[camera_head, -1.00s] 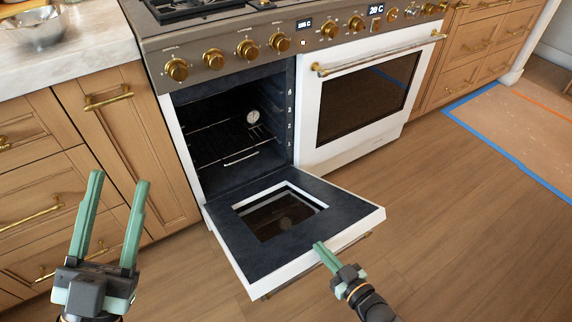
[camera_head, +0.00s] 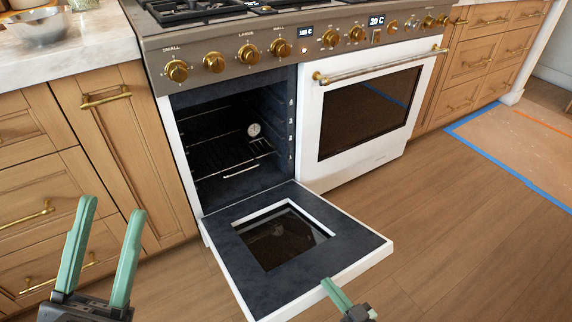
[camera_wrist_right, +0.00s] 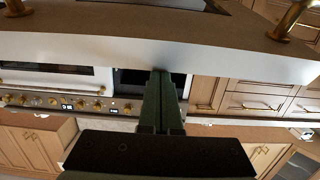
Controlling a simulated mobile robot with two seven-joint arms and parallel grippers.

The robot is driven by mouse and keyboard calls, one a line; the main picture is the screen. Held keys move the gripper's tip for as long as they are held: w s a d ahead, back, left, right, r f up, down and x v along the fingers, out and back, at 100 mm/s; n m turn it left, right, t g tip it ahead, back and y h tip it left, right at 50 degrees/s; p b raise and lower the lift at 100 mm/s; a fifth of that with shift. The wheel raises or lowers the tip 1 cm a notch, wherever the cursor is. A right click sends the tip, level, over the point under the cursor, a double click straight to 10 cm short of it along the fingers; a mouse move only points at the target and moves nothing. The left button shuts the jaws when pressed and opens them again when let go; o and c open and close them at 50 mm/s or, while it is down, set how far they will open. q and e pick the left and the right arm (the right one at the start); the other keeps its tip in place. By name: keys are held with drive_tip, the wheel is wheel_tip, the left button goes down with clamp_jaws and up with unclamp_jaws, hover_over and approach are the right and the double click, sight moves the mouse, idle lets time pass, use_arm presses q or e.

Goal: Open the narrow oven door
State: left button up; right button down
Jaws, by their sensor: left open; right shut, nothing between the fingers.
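The narrow oven door (camera_head: 350,236) is folded down and lies open, about level, in front of the dark narrow oven cavity (camera_head: 225,140). Its window faces up. My right gripper (camera_head: 329,284) is shut and empty, with its fingertips at the door's front edge in the head view. In the right wrist view the closed green fingers (camera_wrist_right: 161,75) point at the white door edge (camera_wrist_right: 100,47); I cannot tell whether they touch it. My left gripper (camera_head: 107,210) is open and empty, in front of the left cabinets and apart from the door.
The wide oven door (camera_head: 312,120) on the right is closed, with a brass handle bar (camera_head: 380,66). Brass knobs (camera_head: 214,62) line the range front. Wooden cabinets (camera_head: 125,150) stand on the left. The wood floor (camera_head: 460,230) on the right is clear.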

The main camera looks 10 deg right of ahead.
use_arm(q)
drive_tip(key=shift+s+d+f+b, duration=0.1)
drive_tip(key=shift+f+b, duration=0.2)
drive_tip(key=shift+f, duration=0.2)
drive_tip(key=shift+s+d+f+b, duration=0.1)
drive_tip(key=shift+f+b, duration=0.2)
drive_tip(key=shift+f, duration=0.15)
use_arm(e)
drive_tip(key=shift+s+d+f, duration=0.1)
drive_tip(key=shift+s+f, duration=0.1)
drive_tip(key=shift+f, duration=0.35)
drive_tip(key=shift+s+d+f, duration=0.1)
drive_tip(key=shift+s+f, duration=0.1)
drive_tip(key=shift+f, duration=0.35)
use_arm(q)
drive_tip(key=shift+w, duration=0.1)
